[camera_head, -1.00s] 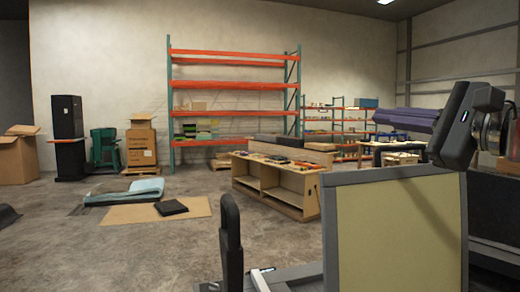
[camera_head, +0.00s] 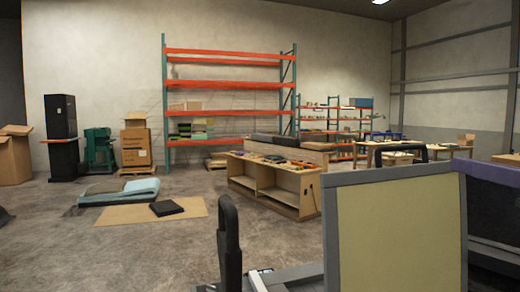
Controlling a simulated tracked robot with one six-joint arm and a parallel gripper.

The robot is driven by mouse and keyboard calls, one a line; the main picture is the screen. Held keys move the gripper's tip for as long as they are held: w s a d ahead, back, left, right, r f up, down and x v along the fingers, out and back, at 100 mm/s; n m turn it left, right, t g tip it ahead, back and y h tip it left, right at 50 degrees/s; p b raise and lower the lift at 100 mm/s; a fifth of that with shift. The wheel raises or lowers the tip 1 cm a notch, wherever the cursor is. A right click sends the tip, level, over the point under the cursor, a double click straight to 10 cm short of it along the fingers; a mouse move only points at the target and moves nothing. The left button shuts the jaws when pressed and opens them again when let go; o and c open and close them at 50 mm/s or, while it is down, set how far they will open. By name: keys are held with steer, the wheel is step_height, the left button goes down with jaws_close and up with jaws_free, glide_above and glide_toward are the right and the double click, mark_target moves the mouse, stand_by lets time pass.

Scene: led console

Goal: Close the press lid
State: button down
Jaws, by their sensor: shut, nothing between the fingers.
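I cannot make out a press or its lid with certainty in the head view. A large pale yellow panel in a grey frame stands upright in the right foreground. It keeps nearly the same place in the picture while the room shifts, so it may be part of my own body. A purple part of my arm shows at the right edge, behind the panel. My gripper does not show; the panel or the picture's edge may hide it.
A wooden bench (camera_head: 283,207) with items on top stands mid-floor. A light blue mat (camera_head: 125,193) and a black slab (camera_head: 167,208) lie to the left. Orange and green racks (camera_head: 225,85) stand at the back wall. The concrete floor at left front is open.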

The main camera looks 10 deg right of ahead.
mark_target(393, 150)
steer(key=shift+w, duration=0.1)
steer(key=shift+w+a+r, duration=0.1)
steer(key=shift+w+a, duration=0.2)
steer(key=shift+w, duration=2)
steer(key=shift+w+a+r, duration=0.1)
steer(key=shift+w+a, duration=0.25)
steer(key=shift+w, duration=1.95)
steer(key=shift+w+a+r, duration=0.1)
steer(key=shift+w+a, duration=0.2)
steer(key=shift+w, duration=2)
